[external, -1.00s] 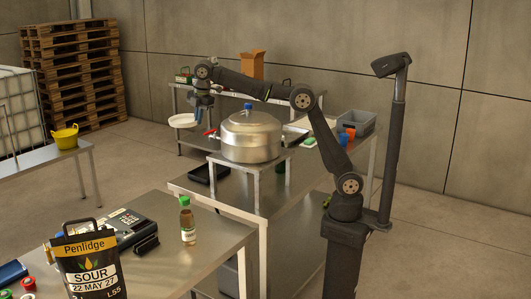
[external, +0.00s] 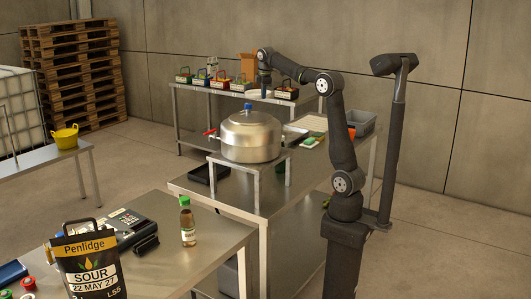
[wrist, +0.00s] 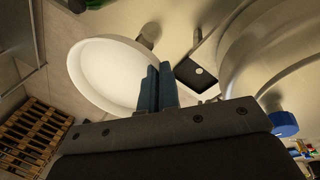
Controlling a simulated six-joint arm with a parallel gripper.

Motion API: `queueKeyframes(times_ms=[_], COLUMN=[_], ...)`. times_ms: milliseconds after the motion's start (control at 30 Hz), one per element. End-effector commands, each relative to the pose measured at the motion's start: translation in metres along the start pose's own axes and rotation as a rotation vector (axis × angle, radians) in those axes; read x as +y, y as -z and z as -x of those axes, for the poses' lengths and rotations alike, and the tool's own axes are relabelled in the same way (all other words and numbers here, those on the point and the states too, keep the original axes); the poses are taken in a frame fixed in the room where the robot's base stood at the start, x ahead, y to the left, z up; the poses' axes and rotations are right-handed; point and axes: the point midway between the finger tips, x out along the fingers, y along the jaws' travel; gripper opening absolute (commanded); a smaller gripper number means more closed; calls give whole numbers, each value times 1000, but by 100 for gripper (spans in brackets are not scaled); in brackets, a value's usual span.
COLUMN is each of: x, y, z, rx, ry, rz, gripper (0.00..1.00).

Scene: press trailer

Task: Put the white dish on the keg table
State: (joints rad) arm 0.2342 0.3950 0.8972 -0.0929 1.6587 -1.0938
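The white dish (wrist: 105,75) fills the left middle of the wrist view, its rim at my two blue-grey fingers. My gripper (wrist: 157,88) is shut on that rim. A large steel keg-like vessel (external: 251,140) with a blue cap and red tap stands on a small metal stand. That stand is on a steel table (external: 240,205). Which table is the keg table is not marked.
The back table (external: 205,93) holds several bottle carriers (external: 220,82) and a cardboard box (external: 248,65). A grey bin (external: 361,122), a green-and-white item (external: 309,142) and a black tray (external: 207,172) are on the vessel's table. A bottle (external: 187,222) stands on the front table.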

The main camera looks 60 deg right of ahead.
Motion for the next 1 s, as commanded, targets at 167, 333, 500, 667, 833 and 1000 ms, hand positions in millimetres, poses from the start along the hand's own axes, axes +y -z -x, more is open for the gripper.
queueKeyframes(times_ms=[167,333,500,667,833,1000], x=[18,22,16,1,-22,-43], y=[-83,-159,-233,-299,-360,-401], z=[-3,-5,-4,-3,0,2], rx=[-29,-56,-82,-108,-132,-150], ry=[-2,-3,-5,-6,-8,-9], rz=[-143,-272,-402,-524,-644,-731], gripper=[0,0,0,0,0,0])
